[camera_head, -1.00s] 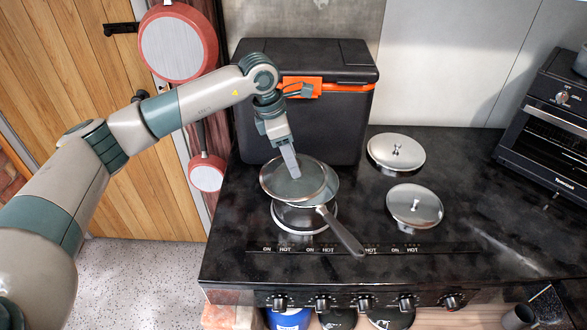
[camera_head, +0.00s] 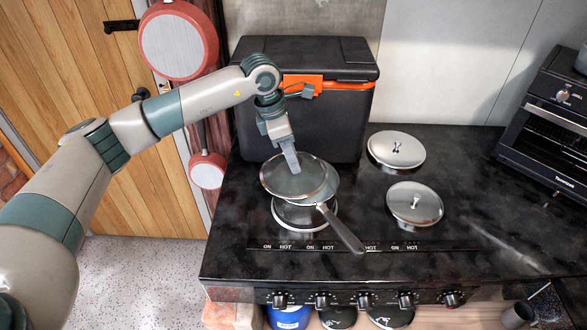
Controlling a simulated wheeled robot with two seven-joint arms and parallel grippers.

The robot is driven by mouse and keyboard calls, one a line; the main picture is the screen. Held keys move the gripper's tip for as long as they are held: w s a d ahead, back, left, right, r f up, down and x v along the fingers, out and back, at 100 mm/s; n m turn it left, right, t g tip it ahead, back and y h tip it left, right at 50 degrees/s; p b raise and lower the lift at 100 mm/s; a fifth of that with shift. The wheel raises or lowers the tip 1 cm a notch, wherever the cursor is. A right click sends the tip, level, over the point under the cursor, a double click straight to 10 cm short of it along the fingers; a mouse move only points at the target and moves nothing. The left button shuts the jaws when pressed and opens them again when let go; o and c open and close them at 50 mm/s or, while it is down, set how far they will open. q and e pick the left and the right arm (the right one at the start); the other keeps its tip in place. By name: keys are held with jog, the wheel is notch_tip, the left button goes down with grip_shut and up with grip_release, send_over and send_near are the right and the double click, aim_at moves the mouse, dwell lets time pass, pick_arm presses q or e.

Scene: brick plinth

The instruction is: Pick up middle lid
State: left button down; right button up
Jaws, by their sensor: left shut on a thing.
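A round, shiny lid (camera_head: 281,184) sits at the top of a saucepan (camera_head: 324,195), set a little to the upper left of it. I cannot tell whether lid and pan touch. My left gripper (camera_head: 294,169) comes down from above and is shut on this lid near its middle; its fingers hide the knob. The pan's handle (camera_head: 342,230) points to the lower right. Two more metal lids with knobs lie on the stove, one at the back right (camera_head: 396,151) and one at the front right (camera_head: 414,204). My right gripper is not in view.
A black cool box (camera_head: 330,125) with an orange latch stands close behind the pan. A toaster oven (camera_head: 550,130) is at the far right. Red pans (camera_head: 178,45) hang at the left. The dark stove top (camera_head: 470,190) is clear to the right of the lids.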

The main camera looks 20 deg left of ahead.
aim_at(300, 160)
pick_arm(q)
jog(key=shift+r, duration=0.1)
